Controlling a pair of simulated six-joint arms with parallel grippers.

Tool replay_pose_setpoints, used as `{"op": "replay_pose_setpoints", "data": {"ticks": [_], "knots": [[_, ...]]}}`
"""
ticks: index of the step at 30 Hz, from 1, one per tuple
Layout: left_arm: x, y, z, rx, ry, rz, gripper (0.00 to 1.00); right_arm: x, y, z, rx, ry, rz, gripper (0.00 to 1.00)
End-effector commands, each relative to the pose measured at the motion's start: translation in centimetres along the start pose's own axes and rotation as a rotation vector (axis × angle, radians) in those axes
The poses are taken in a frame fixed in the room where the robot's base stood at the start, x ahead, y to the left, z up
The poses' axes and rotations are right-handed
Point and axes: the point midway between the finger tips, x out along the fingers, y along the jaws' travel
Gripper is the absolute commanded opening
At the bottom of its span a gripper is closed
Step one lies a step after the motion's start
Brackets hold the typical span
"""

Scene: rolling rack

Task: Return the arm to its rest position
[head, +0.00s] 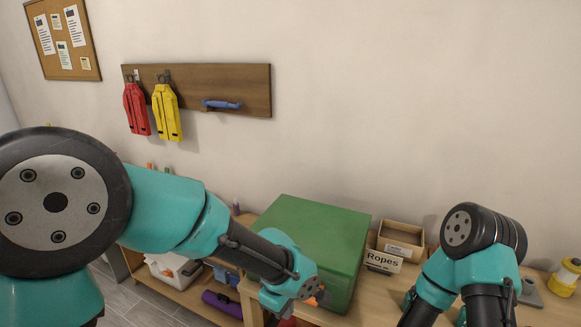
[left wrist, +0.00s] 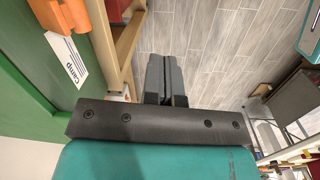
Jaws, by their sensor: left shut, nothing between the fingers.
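My left arm comes in from the left in the head view, and its teal wrist (head: 290,270) is in front of the green box (head: 318,218). In the left wrist view my left gripper (left wrist: 165,75) has its dark fingers together, with nothing between them, above the grey tiled floor. The fingers are apart from the box, whose green surface (left wrist: 25,95) shows at the left of that view. My right arm (head: 480,250) is folded at the right of the head view; its gripper is not visible.
A cardboard bin with a "Ropes" label (head: 382,262) stands right of the green box on the wooden table. A yellow and white item (head: 566,278) is at the far right. A wall rack (head: 200,78) holds red and yellow items and a blue one. Bare floor (left wrist: 205,40) lies beyond the fingers.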

Motion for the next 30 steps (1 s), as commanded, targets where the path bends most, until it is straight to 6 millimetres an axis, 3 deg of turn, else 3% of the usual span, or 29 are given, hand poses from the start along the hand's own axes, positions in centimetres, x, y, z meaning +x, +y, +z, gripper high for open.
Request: {"op": "replay_pose_setpoints", "data": {"ticks": [6, 15, 30], "knots": [[6.9, -2.4, -4.0, 0.171, -0.105, 0.011, 0.00, 0.0, 0.0, 0.0, 0.000, 0.000, 0.000, 0.43], [15.0, -7.2, -8.5, 0.393, -0.186, 0.100, 0.00, 0.0, 0.0, 0.0, 0.000, 0.000, 0.000, 0.43], [25.3, -18.5, -13.6, 0.722, -0.124, 0.234, 0.00, 0.0, 0.0, 0.0, 0.000, 0.000, 0.000, 0.43]]}}
